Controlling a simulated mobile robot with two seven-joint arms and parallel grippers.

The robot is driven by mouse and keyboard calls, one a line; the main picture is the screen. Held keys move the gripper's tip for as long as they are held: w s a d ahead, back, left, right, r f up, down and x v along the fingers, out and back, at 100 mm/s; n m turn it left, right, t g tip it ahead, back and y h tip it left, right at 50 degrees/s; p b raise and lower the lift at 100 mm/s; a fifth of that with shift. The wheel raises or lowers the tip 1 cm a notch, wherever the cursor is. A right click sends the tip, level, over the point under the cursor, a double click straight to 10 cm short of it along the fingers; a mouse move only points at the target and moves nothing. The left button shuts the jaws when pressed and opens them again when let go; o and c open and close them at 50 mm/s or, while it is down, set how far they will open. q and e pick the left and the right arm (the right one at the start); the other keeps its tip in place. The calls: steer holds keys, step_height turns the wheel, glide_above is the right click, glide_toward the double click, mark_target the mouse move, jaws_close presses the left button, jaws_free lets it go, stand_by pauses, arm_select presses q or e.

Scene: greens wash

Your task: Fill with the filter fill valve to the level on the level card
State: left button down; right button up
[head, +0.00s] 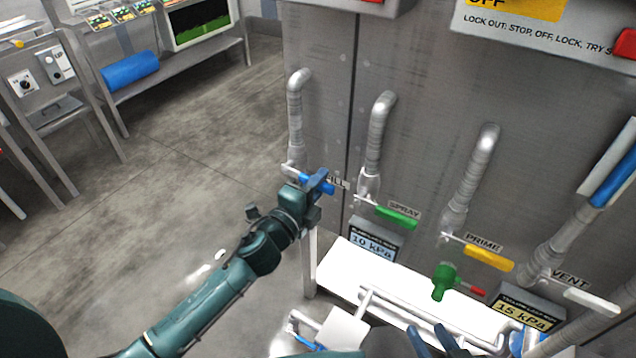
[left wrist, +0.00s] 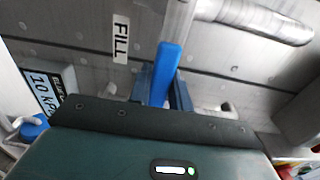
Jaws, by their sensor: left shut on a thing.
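The fill valve has a blue lever handle (head: 329,188) on the leftmost pipe, beside the FILL label (head: 341,184). In the left wrist view the blue handle (left wrist: 164,72) stands between the fingers, with the FILL label (left wrist: 121,38) to its left. My left gripper (head: 319,183) is shut on this handle. My right gripper (head: 432,342) shows only its two dark blue fingers at the bottom edge, apart with nothing seen between them. I cannot make out a level card or a water level in either view.
Green SPRAY (head: 397,217), yellow PRIME (head: 489,258) and white VENT (head: 591,302) handles line the panel to the right. Gauges read 10 kPa (head: 374,246) and 15 kPa (head: 524,312). A white shelf (head: 345,262) with pipes and a green valve (head: 443,281) lies below. Open floor is left.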

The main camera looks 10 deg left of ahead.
arm_select(q)
steer(key=shift+f, duration=0.15)
steer(key=c, duration=1.3)
jaws_free()
steer(key=shift+b+v, duration=0.4)
steer(key=shift+v, duration=6.25)
arm_select(e)
steer(key=shift+s+d+r, duration=0.1)
steer(key=shift+d, duration=0.1)
